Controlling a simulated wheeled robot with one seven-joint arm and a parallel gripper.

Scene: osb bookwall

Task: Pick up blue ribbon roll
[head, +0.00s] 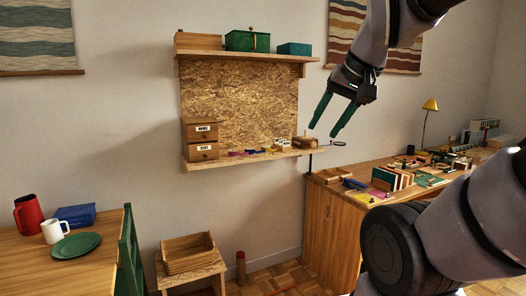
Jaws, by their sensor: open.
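A row of small coloured items sits on the lower wall shelf (225,161) in the head view. A small blue item (267,149) among them looks like the blue ribbon roll, but it is too small to be sure.
A small drawer box (201,139) stands at the shelf's left end, and a wooden block (304,142) near its right end. The upper shelf (230,54) holds boxes. A cluttered desk (335,210) stands at right, and a table (30,262) with mugs and plate at left.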

